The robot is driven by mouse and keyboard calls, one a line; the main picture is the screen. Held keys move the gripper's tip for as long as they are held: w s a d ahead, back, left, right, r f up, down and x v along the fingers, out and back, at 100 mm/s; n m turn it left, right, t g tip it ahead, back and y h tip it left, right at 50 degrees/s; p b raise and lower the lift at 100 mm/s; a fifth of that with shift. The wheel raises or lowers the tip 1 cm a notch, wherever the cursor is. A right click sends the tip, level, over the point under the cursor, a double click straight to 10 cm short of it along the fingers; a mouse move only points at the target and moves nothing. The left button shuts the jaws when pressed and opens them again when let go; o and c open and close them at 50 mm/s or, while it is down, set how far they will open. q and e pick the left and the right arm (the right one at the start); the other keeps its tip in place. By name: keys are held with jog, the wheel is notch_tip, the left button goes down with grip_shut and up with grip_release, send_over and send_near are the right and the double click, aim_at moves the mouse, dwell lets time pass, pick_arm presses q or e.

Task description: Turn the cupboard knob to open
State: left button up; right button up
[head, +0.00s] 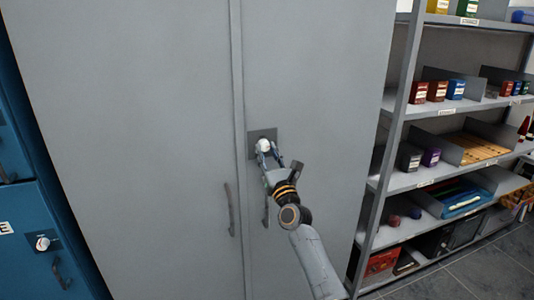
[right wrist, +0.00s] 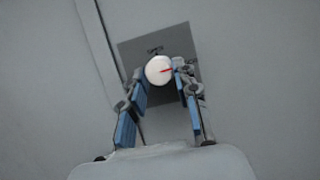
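The cupboard (head: 160,110) is a tall grey double-door cabinet. Its round white knob (head: 264,146) sits on a dark square plate (head: 256,134) on the right door. In the right wrist view the knob (right wrist: 159,70) shows a red mark pointing right. My right gripper (head: 271,156) is at the knob, with its fingers spread to either side of it. In the right wrist view its fingertips (right wrist: 160,78) flank the knob closely; I cannot tell whether they touch it. The doors look closed. My left gripper is not in view.
Two vertical door handles, the left one (head: 229,208) clear and the right one partly behind my arm, sit below the knob. A shelf rack (head: 399,110) with boxes and trays stands at right. A blue cabinet (head: 22,205) with its own white knob (head: 43,243) stands at left.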

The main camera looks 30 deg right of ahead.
grip_shut()
